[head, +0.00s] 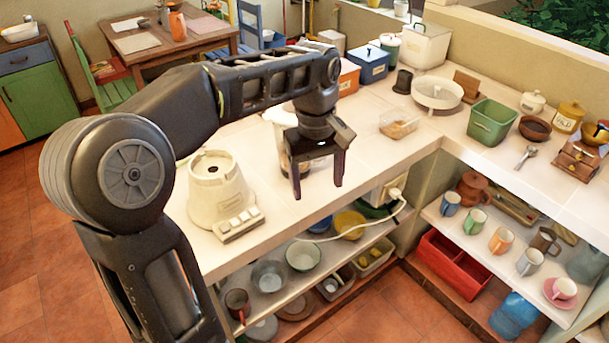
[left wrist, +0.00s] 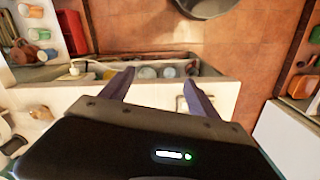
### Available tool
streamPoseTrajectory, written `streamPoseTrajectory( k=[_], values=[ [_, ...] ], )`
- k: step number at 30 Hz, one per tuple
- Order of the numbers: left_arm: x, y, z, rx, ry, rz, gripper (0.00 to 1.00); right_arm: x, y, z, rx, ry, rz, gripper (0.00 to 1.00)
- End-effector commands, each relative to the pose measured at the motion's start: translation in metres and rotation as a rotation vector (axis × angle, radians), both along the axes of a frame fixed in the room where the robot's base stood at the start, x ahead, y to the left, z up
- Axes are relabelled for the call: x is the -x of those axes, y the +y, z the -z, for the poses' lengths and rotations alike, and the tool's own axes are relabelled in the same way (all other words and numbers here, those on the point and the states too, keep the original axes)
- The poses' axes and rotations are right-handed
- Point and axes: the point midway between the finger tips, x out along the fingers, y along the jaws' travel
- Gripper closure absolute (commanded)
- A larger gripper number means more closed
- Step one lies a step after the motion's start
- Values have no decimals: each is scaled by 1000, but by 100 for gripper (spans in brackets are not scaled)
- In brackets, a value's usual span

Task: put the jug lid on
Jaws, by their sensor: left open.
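My left gripper (head: 317,190) hangs over the front part of the white counter, fingers down, open and empty. Its open fingers also show in the left wrist view (left wrist: 160,88), with nothing between them. What seems to be the jug (head: 283,115), pale at the top, stands on the counter just behind this gripper. My gripper and wrist hide much of it, so I cannot tell whether a lid is on it. The cream appliance base (head: 213,188) with its button panel stands to the left, with no jug on it. I cannot pick out a separate lid surely. My right gripper is out of view.
A clear food box (head: 400,125) and a white round dish (head: 437,93) stand farther right. A green bin (head: 490,121) is on the right counter. A white cord (head: 340,236) runs from a wall socket (head: 394,193).

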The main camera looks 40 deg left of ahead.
Motion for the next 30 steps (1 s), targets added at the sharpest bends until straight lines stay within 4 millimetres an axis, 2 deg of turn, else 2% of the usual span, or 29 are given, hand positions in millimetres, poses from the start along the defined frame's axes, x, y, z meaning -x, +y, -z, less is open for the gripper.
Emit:
streamPoseTrajectory(
  k=[3, 9, 30],
  values=[
    [-10, -10, 18, 6, -2, 88, 30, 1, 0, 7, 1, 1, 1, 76],
    [-20, -20, 33, 10, -4, 178, 30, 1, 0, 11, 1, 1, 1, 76],
    [-22, -21, 36, 11, -5, 197, 30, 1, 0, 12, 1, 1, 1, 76]
  ],
)
